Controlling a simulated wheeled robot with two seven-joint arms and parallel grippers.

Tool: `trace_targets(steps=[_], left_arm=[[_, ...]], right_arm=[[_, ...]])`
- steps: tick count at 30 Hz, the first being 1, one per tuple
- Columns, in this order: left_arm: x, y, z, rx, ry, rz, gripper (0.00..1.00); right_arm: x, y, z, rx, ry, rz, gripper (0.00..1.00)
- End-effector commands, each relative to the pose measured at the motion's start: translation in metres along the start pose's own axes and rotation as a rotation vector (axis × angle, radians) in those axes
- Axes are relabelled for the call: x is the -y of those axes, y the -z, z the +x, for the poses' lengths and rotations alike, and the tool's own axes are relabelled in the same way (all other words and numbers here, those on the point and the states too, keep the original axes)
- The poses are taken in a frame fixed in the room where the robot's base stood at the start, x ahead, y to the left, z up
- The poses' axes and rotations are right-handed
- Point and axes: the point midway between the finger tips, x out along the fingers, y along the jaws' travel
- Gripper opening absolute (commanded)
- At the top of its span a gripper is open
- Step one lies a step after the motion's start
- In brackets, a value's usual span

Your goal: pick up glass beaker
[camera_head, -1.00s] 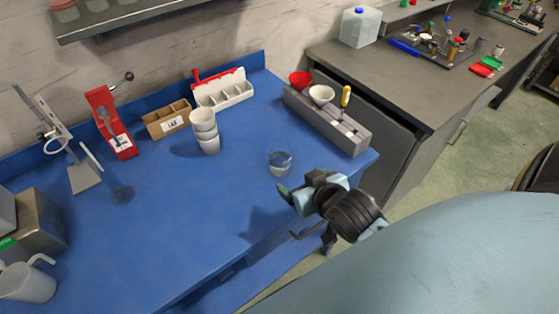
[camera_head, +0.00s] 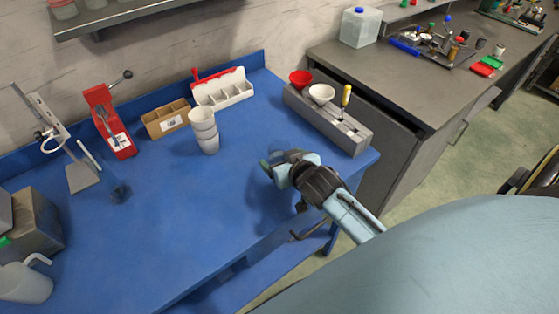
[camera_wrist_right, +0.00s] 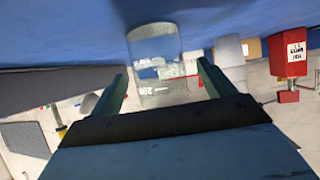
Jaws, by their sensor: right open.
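The glass beaker (camera_wrist_right: 155,48) is clear, with white markings, and shows in the right wrist view, which looks upside down with the blue table at the top. My right gripper (camera_wrist_right: 162,72) is open, with one green finger on each side of the beaker in that picture. I cannot tell how deep the beaker sits between the fingers; no contact is visible. My left gripper is not in view.
A stack of white cups (camera_head: 206,140) stands left of my right gripper. A grey holder (camera_head: 335,130) with red and white funnels stands behind it, to the right. A cardboard box (camera_head: 166,122) and a white bin (camera_head: 222,92) are at the back. The table's front middle is clear.

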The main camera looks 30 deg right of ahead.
Motion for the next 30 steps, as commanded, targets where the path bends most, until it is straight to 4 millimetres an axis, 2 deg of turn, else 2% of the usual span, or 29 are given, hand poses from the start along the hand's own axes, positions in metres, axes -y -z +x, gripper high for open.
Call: trace_targets(steps=[3, 6, 13, 25, 30], left_arm=[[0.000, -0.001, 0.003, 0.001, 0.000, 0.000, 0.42], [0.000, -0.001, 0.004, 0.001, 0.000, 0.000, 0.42], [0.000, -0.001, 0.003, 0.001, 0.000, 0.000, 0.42], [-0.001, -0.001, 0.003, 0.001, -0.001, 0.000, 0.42], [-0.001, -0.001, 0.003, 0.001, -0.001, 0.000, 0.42]], right_arm=[[0.000, -0.001, 0.016, 0.000, 0.000, -0.001, 0.81], [0.000, -0.001, 0.022, 0.000, 0.001, 0.000, 0.81], [0.000, -0.001, 0.023, 0.000, 0.001, 0.000, 0.81], [0.000, -0.001, 0.023, 0.001, 0.001, 0.000, 0.30], [0.000, 0.000, 0.023, -0.001, 0.001, 0.000, 0.28]])
